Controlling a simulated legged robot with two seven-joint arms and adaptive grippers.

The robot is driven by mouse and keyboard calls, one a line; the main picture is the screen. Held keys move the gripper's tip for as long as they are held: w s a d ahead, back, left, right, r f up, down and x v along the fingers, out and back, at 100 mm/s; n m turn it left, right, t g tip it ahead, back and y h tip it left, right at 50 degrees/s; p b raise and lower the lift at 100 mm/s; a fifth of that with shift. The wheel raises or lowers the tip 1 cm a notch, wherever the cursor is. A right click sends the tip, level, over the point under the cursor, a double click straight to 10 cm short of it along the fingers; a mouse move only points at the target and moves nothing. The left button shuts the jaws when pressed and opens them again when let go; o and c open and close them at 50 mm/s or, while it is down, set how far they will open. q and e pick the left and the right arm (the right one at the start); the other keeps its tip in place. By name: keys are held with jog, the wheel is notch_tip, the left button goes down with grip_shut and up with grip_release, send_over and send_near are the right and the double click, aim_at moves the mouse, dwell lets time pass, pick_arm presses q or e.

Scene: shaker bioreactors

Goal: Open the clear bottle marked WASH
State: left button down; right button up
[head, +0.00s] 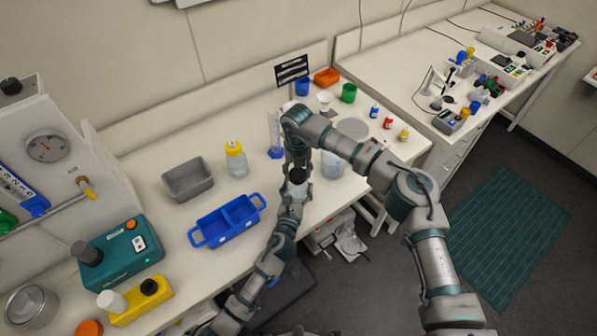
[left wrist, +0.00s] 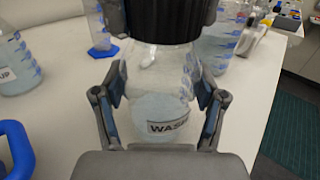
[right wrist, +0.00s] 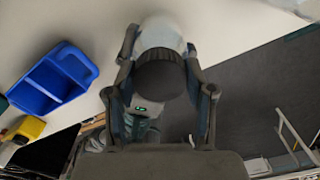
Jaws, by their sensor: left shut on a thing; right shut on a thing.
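The clear bottle marked WASH (left wrist: 165,100) is upright in the left wrist view, with its label facing the camera and pale liquid inside. Its ribbed black cap (left wrist: 168,18) sits at the neck. My left gripper (left wrist: 160,88) is shut around the bottle's body, with a finger on each side. My right gripper (right wrist: 160,60) is shut on the black cap (right wrist: 160,78) from above. In the head view, the cap (head: 297,176) shows between my right gripper (head: 299,163) above and my left gripper (head: 290,203) below, near the table's front edge.
A blue two-compartment tray (head: 215,238), a grey bin (head: 188,182) and a yellow-capped bottle (head: 236,162) stand to the left. A blue-footed cylinder (head: 275,138) is behind. Another clear bottle (head: 332,166) stands to the right, close to my right arm.

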jog(key=n, duration=0.5)
jog(key=shift+w, duration=0.15)
jog(key=n, duration=0.5)
jog(key=shift+n, duration=0.4)
jog(key=n, duration=0.5)
jog(key=shift+a, duration=0.1)
jog(key=n, duration=0.5)
jog(key=shift+s, duration=0.25)
jog(key=n, duration=0.5)
jog(key=shift+n, duration=0.4)
jog(key=n, duration=0.5)
jog(key=shift+s, duration=0.1)
jog(key=n, duration=0.5)
jog(key=shift+d+r, duration=0.1)
jog(key=shift+d, duration=0.1)
jog(key=n, duration=0.4)
jog(key=shift+d+n, duration=0.1)
jog(key=shift+n, duration=0.2)
